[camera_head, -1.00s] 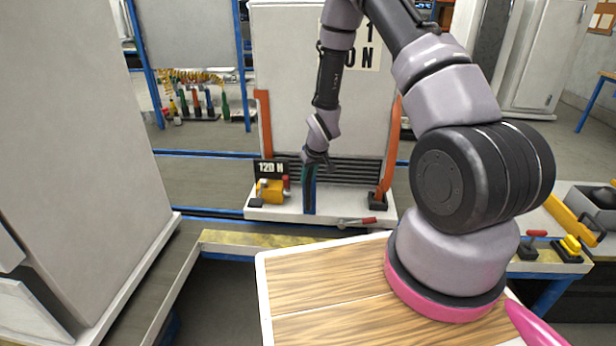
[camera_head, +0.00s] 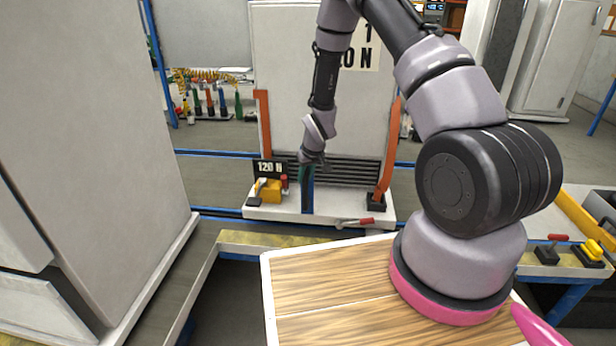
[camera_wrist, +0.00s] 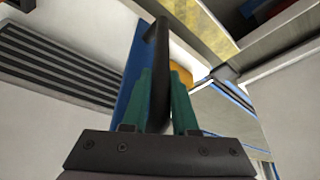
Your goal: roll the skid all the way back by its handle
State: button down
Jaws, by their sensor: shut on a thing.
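The skid is a tall white unit (camera_head: 300,60) with a grey slatted vent and a white base ledge (camera_head: 335,214), marked "120 N". Its handle is an upright blue post (camera_head: 308,195) with a dark bar at the top, rising from the ledge. My gripper (camera_head: 308,164) reaches down to the top of this post. In the wrist view, the green fingers of my gripper (camera_wrist: 160,85) stand on both sides of the dark handle bar (camera_wrist: 159,60) and are shut on it. The blue post (camera_wrist: 133,75) is just behind. The skid's wheels are not visible.
A large grey cabinet (camera_head: 90,130) stands close on the left. Orange uprights (camera_head: 389,150) flank the skid. A yellow-topped ledge (camera_head: 250,240) runs in front of it. A red-handled lever (camera_head: 362,221) lies on the skid's base. A bench with levers (camera_head: 580,250) is at the right.

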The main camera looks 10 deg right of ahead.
jog(key=shift+w+a, duration=0.25)
jog(key=shift+a, duration=0.55)
jog(key=shift+w+a, duration=0.25)
jog(key=shift+a, duration=0.55)
jog(key=shift+w+a, duration=0.25)
jog(key=shift+a, duration=0.55)
jog(key=c, duration=0.7)
grip_release()
jog(key=shift+a, duration=0.15)
jog(key=shift+d+r, duration=0.1)
jog(key=shift+d, duration=0.1)
jog(key=v, duration=1)
jog(key=shift+s+r, duration=0.15)
jog(key=shift+r, duration=0.15)
